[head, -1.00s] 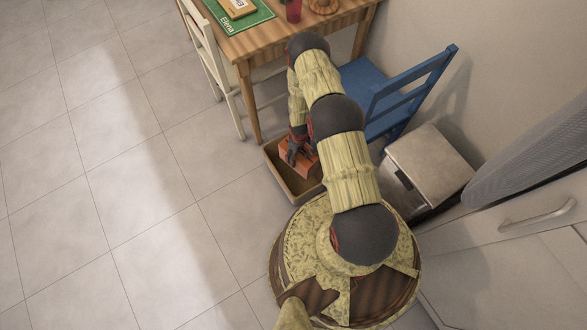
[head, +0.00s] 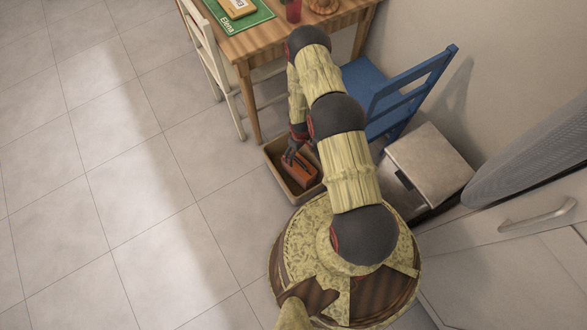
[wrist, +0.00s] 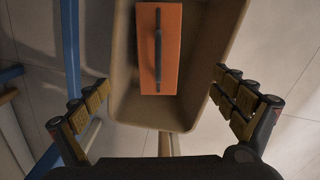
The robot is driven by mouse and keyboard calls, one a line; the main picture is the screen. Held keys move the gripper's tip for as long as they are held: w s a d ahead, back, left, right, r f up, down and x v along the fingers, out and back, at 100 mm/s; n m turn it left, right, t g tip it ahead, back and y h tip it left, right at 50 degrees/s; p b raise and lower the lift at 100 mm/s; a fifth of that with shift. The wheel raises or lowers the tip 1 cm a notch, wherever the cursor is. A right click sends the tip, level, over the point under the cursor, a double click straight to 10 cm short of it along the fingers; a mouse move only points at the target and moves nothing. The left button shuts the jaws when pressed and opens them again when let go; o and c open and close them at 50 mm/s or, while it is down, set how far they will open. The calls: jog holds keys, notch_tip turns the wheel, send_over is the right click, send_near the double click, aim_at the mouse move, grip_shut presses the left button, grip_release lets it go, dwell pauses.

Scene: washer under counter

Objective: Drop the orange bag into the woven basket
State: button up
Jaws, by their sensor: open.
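The orange bag (head: 299,170) is a block-like bag with a dark handle strip. It lies inside the tan basket (head: 276,153), on its floor, with bare floor around it. In the wrist view the bag (wrist: 171,50) sits within the basket walls (wrist: 128,95). My gripper (head: 291,153) is above the basket. In the wrist view its fingers (wrist: 160,98) are spread wide on both sides of the basket's near end, with nothing between them touching the bag. My arm hides part of the basket's right side in the head view.
A wooden table (head: 290,32) with a green mat (head: 235,16) stands behind. A blue chair (head: 385,95) and a small bin-like cabinet (head: 430,165) are to the right. A white chair (head: 212,60) is at the left. The tiled floor at left is clear.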

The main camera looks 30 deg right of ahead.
notch_tip(320, 180, up, 10)
dwell(0.4)
dwell(0.4)
